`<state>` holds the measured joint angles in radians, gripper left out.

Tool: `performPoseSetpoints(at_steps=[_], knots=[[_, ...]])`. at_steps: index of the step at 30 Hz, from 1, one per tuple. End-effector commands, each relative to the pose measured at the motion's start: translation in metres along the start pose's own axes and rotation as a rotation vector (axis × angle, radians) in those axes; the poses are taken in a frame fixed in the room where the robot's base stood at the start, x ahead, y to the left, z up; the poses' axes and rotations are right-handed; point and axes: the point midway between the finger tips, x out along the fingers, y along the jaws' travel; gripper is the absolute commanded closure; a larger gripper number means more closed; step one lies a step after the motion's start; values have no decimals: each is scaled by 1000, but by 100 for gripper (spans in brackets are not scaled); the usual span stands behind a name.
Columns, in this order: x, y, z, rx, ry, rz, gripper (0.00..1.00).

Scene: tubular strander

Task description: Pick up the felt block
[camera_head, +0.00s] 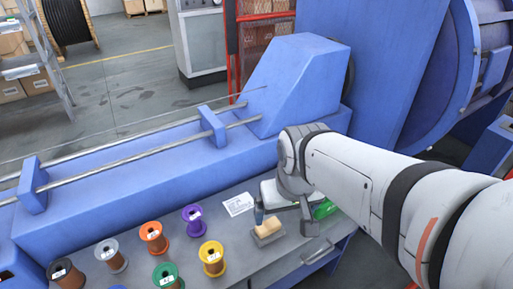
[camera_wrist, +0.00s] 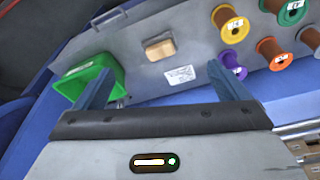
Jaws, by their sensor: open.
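The felt block (camera_head: 268,227) is a small tan block on a grey base on the grey bench top, seen in the head view. It also shows in the wrist view (camera_wrist: 160,48), ahead of the fingers and between their lines. My gripper (camera_head: 284,215) is open and empty, close to the block in the head view. I cannot tell the exact height of the fingers above the bench.
Several wire spools, including a yellow one (camera_head: 211,257) and a purple one (camera_head: 193,219), stand left of the block. A white card (camera_head: 238,204) lies behind it. A green bin (camera_wrist: 92,78) is beside one finger. The blue machine (camera_head: 150,165) borders the bench.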

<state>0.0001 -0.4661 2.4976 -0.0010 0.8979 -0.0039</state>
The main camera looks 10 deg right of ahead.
Motion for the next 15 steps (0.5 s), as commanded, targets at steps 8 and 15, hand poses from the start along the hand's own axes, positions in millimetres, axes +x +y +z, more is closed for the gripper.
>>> performPoseSetpoints(at_steps=[8,15], knots=[[-1,0,1,3,1,0,6],[-22,0,-3,0,8,1,0]])
